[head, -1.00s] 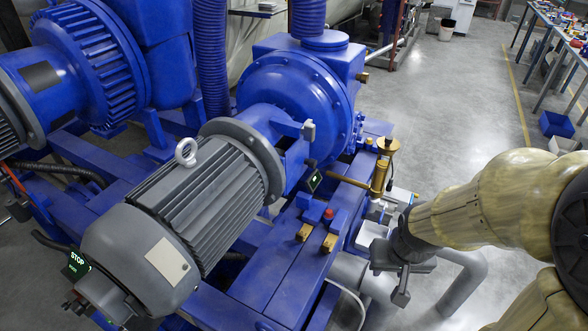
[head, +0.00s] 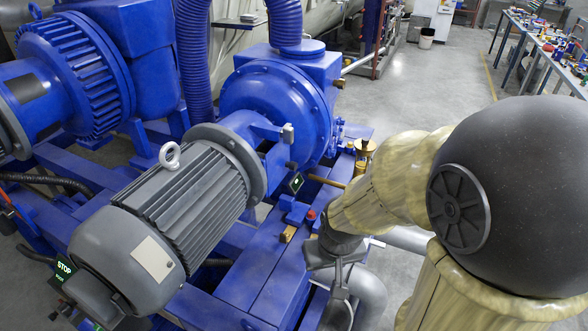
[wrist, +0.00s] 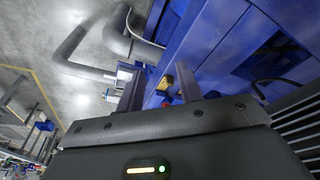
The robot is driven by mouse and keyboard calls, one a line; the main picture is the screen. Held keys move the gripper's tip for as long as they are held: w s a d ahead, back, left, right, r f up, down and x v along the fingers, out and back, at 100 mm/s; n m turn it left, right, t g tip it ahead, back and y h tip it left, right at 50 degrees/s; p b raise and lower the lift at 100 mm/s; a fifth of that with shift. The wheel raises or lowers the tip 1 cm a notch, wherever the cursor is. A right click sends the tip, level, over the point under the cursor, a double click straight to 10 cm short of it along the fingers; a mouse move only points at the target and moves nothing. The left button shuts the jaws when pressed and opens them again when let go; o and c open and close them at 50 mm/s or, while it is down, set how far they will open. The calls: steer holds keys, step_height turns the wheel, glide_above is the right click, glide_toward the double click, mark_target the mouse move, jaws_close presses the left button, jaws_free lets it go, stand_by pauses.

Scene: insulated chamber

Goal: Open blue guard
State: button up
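The blue guard (head: 274,162) appears to be the blue cover with a small grey knob (head: 287,132) between the grey motor and the round blue pump housing. It looks closed, though its hinge and edges are hard to make out. I cannot pick it out in the wrist view. My gripper (head: 340,288) is to the right of and below the guard in the head view, over the blue frame's right edge, apart from the guard. In the wrist view my gripper's two fingers (wrist: 158,90) are apart, with nothing held between them.
The grey motor (head: 160,225) lies left of the guard. Brass blocks (head: 288,234) and a red button (head: 311,215) sit on the blue frame (head: 240,278) below it. A brass valve (head: 363,150) and grey pipe (head: 370,290) are near my arm. Open floor lies behind right.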

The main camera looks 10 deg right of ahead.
steer(key=shift+o, duration=1)
steer(key=n+t+y+p, duration=0.5)
steer(key=n+t+y, duration=0.3)
steer(key=y, duration=0.7)
glide_toward(296, 167)
steer(key=v, duration=0.8)
steer(key=shift+s+r, duration=0.15)
steer(key=shift+r, duration=0.1)
steer(key=shift+a, duration=0.1)
steer(key=p+x, duration=0.2)
steer(key=x, duration=0.3)
steer(key=p+x, duration=0.2)
steer(key=x, duration=0.4)
steer(key=p+x, duration=0.2)
steer(key=x, duration=0.4)
steer(key=shift+w+f, duration=0.25)
steer(key=shift+f, duration=0.05)
